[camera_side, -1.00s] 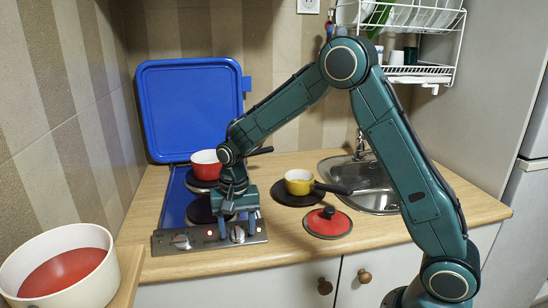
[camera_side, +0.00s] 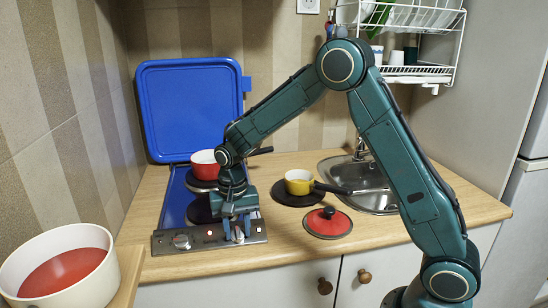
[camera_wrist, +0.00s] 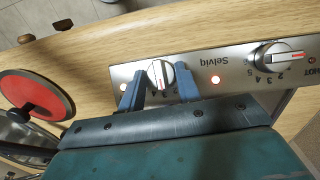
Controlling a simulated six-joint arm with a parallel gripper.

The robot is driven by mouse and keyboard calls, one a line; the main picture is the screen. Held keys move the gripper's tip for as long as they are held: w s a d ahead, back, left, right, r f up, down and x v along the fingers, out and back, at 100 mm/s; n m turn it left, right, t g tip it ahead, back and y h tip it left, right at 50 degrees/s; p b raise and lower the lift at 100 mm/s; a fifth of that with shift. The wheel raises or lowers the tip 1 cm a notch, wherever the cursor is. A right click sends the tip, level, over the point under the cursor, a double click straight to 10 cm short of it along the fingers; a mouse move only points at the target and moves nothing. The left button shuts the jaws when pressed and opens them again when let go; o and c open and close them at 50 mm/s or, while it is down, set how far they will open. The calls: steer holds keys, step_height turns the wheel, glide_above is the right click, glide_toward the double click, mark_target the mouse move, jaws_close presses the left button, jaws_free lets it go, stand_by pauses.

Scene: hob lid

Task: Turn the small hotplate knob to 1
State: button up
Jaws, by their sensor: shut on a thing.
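The steel hob panel (camera_side: 205,240) carries two round knobs along its front. My gripper (camera_side: 237,232) is down at the right-hand knob, with its blue fingers closed on either side of it. In the wrist view this knob (camera_wrist: 160,73) sits between the two fingertips, its white grip bar with a red mark lying roughly up and down the picture. I cannot tell which knob is labelled for the small hotplate.
The blue hob lid (camera_side: 190,105) stands open behind. A red pot (camera_side: 205,164) is on the rear hotplate. A yellow pan (camera_side: 299,182) and a red pan lid (camera_side: 327,223) are on the counter to the right, near the sink (camera_side: 370,185). A white bowl (camera_side: 85,240) is front left.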

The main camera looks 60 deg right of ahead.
steer(key=n+h, duration=0.1)
steer(key=n+g, duration=0.1)
steer(key=n, duration=0.1)
steer(key=n+h, duration=0.1)
steer(key=n, duration=0.1)
steer(key=shift+w+a+h, duration=0.2)
steer(key=shift+a+h, duration=0.05)
steer(key=shift+h, duration=0.05)
steer(key=shift+a+f+n+g+h, duration=0.15)
steer(key=shift+n+h, duration=0.5)
steer(key=shift+n, duration=0.65)
steer(key=shift+r+n+g+h, duration=0.15)
steer(key=shift+n+h, duration=0.5)
steer(key=shift+n, duration=0.65)
steer(key=shift+f, duration=0.1)
steer(key=o, duration=1)
steer(key=shift+c, duration=0.2)
steer(key=v, duration=1.1)
steer(key=shift+a+r, duration=0.2)
steer(key=shift+r, duration=0.15)
